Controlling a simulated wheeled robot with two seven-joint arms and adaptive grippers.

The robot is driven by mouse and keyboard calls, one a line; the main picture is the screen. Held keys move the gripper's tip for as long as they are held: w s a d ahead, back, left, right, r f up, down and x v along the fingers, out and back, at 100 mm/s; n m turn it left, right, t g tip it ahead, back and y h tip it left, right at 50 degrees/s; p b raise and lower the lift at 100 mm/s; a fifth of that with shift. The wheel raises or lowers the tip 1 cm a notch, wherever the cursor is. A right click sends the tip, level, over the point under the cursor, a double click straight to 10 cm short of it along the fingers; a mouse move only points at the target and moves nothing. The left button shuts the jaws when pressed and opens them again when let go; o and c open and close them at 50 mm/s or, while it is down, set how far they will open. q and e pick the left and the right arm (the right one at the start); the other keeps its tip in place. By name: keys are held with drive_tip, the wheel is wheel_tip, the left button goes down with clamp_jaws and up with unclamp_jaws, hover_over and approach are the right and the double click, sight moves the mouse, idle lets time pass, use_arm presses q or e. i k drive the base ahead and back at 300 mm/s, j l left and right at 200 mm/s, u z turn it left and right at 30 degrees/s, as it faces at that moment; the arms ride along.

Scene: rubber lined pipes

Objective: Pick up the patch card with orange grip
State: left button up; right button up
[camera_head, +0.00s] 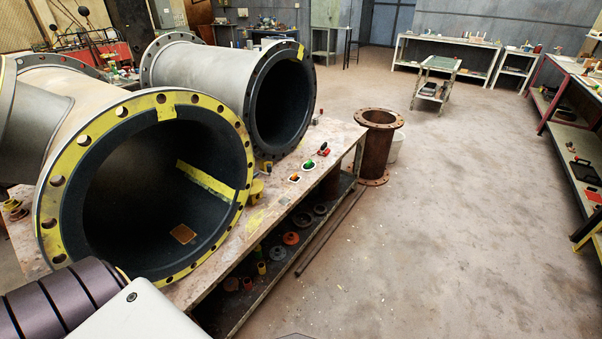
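Several small pads with coloured grips lie on the long bench to the right of the near pipe. The nearest pad (294,178) is pale with what looks like a small orange grip, so it is likely the patch card with orange grip. A pale pad with a green grip (309,164) lies just behind it. A pad with a red grip (323,150) lies farther back. Neither gripper shows. Only links of one of my arms show at bottom left, in front of the near pipe.
The near pipe (50,205), with a yellow flange, and a second pipe (276,60) rest on the bench (225,217). An orange-brown square (183,234) lies inside the near pipe. A rusty flanged pipe (375,145) stands beyond the bench. Floor to the right is clear.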

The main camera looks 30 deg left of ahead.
sight(295, 178)
drive_tip(key=i, duration=0.8)
drive_tip(key=i+u, duration=0.15)
drive_tip(key=i, duration=0.25)
drive_tip(key=i+l+u, duration=0.15)
drive_tip(key=i, duration=0.25)
drive_tip(key=i+l+u, duration=0.15)
drive_tip(key=i+u, duration=0.3)
drive_tip(key=i+l+u, duration=0.2)
drive_tip(key=u, duration=0.2)
drive_tip(key=i+l+u, duration=0.6)
drive_tip(key=l+u, duration=0.25)
drive_tip(key=i+l+u, duration=0.25)
drive_tip(key=l, duration=0.2)
drive_tip(key=l+u, duration=0.2)
drive_tip(key=l, duration=0.25)
